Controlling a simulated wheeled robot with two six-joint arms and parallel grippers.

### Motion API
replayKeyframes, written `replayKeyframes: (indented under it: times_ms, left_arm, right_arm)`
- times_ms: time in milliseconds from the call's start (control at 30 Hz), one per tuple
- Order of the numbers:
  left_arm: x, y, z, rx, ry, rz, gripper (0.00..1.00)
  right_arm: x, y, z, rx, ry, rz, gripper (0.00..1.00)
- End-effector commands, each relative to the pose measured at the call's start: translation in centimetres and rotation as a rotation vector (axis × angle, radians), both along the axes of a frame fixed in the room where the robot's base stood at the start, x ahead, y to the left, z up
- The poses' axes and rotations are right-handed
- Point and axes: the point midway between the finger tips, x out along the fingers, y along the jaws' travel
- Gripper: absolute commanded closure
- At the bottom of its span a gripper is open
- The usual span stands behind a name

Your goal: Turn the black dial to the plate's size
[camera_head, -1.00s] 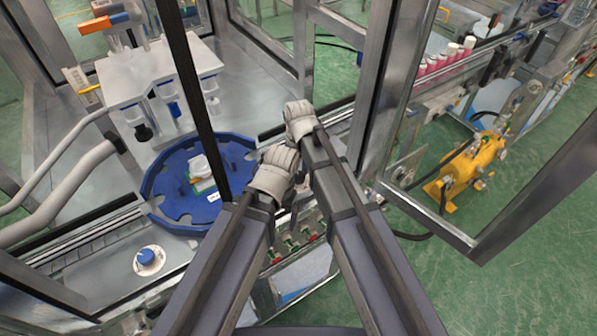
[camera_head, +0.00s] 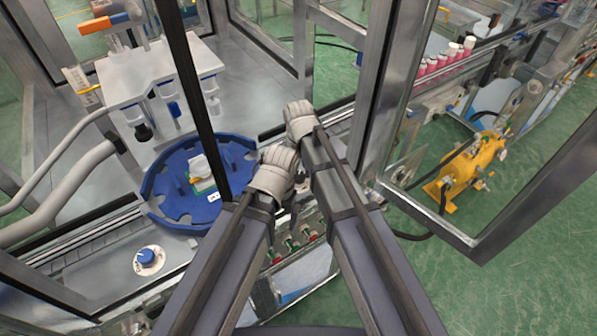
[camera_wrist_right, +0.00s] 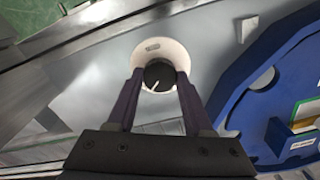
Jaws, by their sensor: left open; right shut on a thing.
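The black dial (camera_wrist_right: 159,77) has a white pointer line and sits in a white round scale plate (camera_wrist_right: 172,50). In the right wrist view its pointer line slants to the lower left. My right gripper (camera_wrist_right: 160,75) is shut on the dial, one finger on each side. In the head view my right gripper (camera_head: 299,121) is the upper one, and the dial is hidden there. My left gripper (camera_head: 274,172) is just below it, open, with its fingertips hidden. Any size marks on the scale are too small to read.
A blue notched wheel (camera_head: 165,200) lies left of my grippers, with a green and white piece (camera_head: 203,180) and a white label (camera_head: 214,197) on it. A blue knob (camera_head: 147,256) is at lower left. Metal frame posts (camera_head: 375,90) stand close to my arms.

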Motion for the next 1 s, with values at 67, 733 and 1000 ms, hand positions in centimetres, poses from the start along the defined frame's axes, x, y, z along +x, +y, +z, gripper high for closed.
replayKeyframes:
  times_ms: [67,733,1000]
  left_arm:
    - [0.00,0.00,0.00,0.000,0.000,0.000,0.00]
    - [0.00,0.00,0.00,0.000,0.000,0.000,0.00]
    - [0.00,0.00,0.33,0.000,0.000,0.000,0.00]
  right_arm:
    - [0.00,0.00,0.00,0.000,0.000,-0.004,1.00]
    - [0.00,0.00,0.00,0.000,0.000,-0.002,0.19]
    - [0.00,0.00,0.33,0.000,0.000,-0.002,0.19]
